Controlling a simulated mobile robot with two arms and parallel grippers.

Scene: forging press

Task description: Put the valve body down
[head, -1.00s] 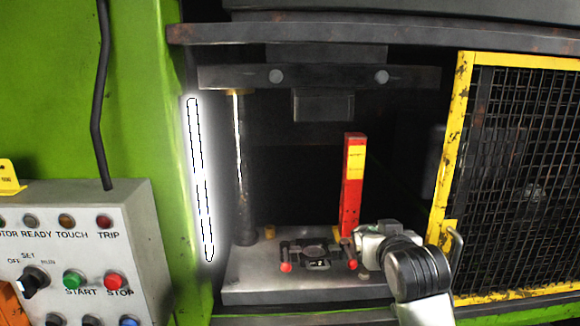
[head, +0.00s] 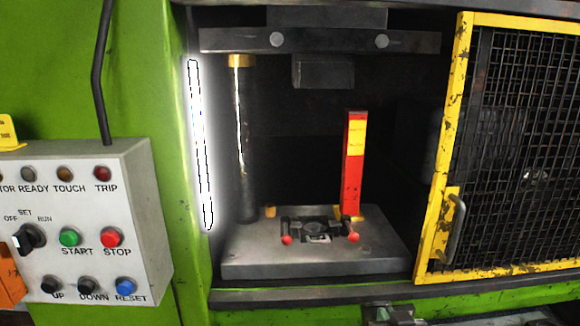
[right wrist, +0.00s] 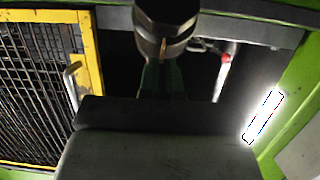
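The valve body (right wrist: 166,28) shows in the right wrist view as a rounded, shiny dark metal piece at the top middle. It sits at the end of the dark greenish fingers of my right gripper (right wrist: 165,72), which appear shut on it. In the head view my right gripper (head: 382,314) is at the bottom edge, in front of the press and mostly cut off; the valve body cannot be made out there. The black die fixture (head: 317,237) with two red knobs lies on the press bed (head: 260,262). My left gripper is not in view.
A red post (head: 353,165) stands at the right of the bed. A yellow-framed mesh guard (head: 510,150) is on the right, with a handle (head: 457,228). A control box (head: 90,220) is at the left. The ram (head: 322,71) hangs above the bed.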

